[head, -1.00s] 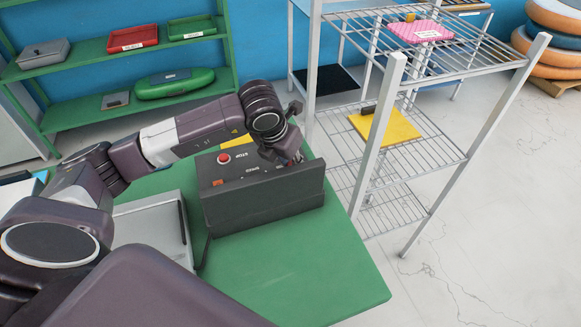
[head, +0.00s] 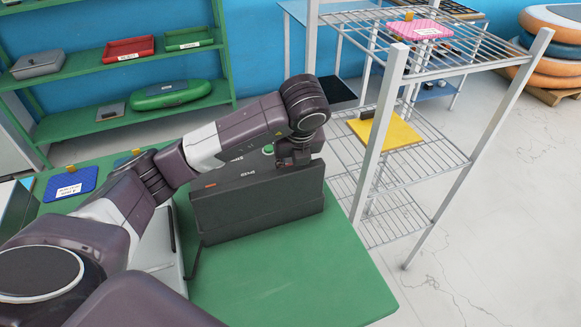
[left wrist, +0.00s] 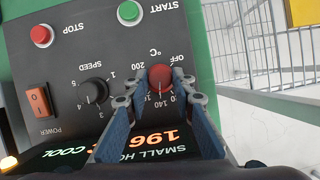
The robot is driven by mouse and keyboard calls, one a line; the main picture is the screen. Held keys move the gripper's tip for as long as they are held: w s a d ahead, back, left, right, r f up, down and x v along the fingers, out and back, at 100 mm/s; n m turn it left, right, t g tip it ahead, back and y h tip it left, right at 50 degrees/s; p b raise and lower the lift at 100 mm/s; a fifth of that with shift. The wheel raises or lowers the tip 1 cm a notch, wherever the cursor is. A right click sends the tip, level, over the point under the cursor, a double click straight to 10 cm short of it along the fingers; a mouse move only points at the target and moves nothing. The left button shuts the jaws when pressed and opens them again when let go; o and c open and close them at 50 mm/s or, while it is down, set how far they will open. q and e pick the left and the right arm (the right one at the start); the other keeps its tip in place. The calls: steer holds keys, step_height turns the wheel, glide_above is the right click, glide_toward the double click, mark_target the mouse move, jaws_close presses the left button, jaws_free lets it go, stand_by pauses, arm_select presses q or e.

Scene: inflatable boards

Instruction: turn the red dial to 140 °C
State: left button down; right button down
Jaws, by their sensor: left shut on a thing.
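The red dial (left wrist: 160,78) is on the dark control panel (left wrist: 75,70) of the machine, which also shows in the head view (head: 255,208). My left gripper (left wrist: 160,86) is shut on the dial, one finger on each side. In the head view my left gripper (head: 292,158) is at the panel's right end. The scale around the dial, upside down in the wrist view, shows OFF, 200 and 140; the dial's exact setting cannot be told. The display (left wrist: 150,145) reads 196 and COOL, partly hidden by my fingers. My right gripper is not in view.
The panel also has a green START button (left wrist: 130,12), a red STOP button (left wrist: 41,36), a black SPEED knob (left wrist: 93,92) and an orange POWER switch (left wrist: 38,102). The machine stands on a green table (head: 300,270). A wire rack (head: 388,70) stands close on the right.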

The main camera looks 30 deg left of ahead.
arm_select(q)
steer(key=shift+n, duration=0.3)
steer(key=c, duration=1.6)
jaws_free()
steer(key=shift+r, duration=0.15)
steer(key=shift+d+r, duration=0.25)
steer(key=shift+r, duration=0.35)
steer(key=shift+v, duration=5.25)
steer(key=shift+s+d+f, duration=0.1)
steer(key=shift+s+d, duration=0.05)
steer(key=shift+s, duration=0.05)
